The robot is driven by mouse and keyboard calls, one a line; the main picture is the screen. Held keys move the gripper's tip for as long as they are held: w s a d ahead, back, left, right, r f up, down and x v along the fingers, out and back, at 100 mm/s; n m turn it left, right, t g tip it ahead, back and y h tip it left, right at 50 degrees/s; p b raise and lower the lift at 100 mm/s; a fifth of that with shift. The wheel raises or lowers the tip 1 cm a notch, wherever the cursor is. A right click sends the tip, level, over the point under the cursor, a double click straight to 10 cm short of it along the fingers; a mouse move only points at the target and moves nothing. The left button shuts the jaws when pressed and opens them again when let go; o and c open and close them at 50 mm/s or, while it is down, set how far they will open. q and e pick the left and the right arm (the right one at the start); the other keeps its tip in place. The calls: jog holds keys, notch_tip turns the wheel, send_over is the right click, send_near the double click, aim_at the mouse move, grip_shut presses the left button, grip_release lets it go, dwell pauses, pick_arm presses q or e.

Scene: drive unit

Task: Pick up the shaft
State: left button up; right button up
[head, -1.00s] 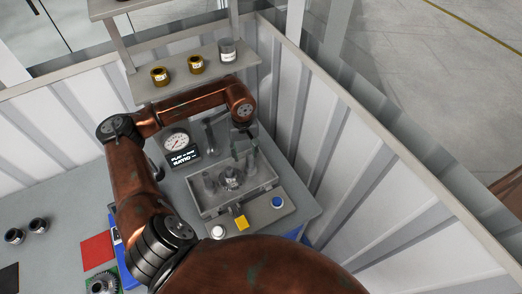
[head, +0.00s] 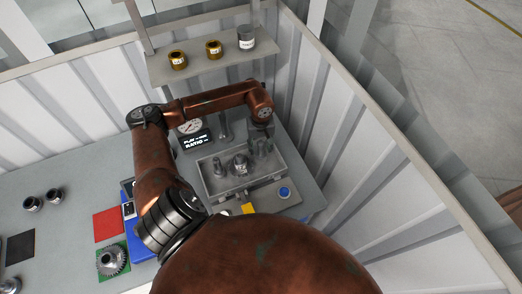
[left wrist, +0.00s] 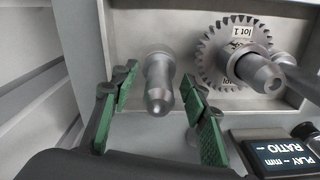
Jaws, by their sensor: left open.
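A grey metal shaft with a stepped, rounded tip (left wrist: 158,80) stands in the right part of the grey tray (head: 207,187). My left gripper (left wrist: 160,92) is open, with its green-padded fingers on either side of this shaft. I see gaps between the pads and the shaft. In the head view, my left gripper (head: 260,136) is small and dark above the tray's back right, partly hiding the shaft. A toothed gear with a "lot 1" label (left wrist: 210,62) lies in the tray beside the shaft, with a post at its centre (left wrist: 258,72). My right gripper is not in view.
A dial gauge (head: 190,126) and a "RATIO" display (head: 196,141) stand left of the tray. A blue button (head: 284,192) is in front. Corrugated walls close the back and right. A shelf (head: 200,66) holds several containers. A gear (head: 111,260) lies at front left.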

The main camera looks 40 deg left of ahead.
pick_arm(q)
jog(key=c, duration=1.1)
grip_shut()
jog(key=shift+r, duration=0.15)
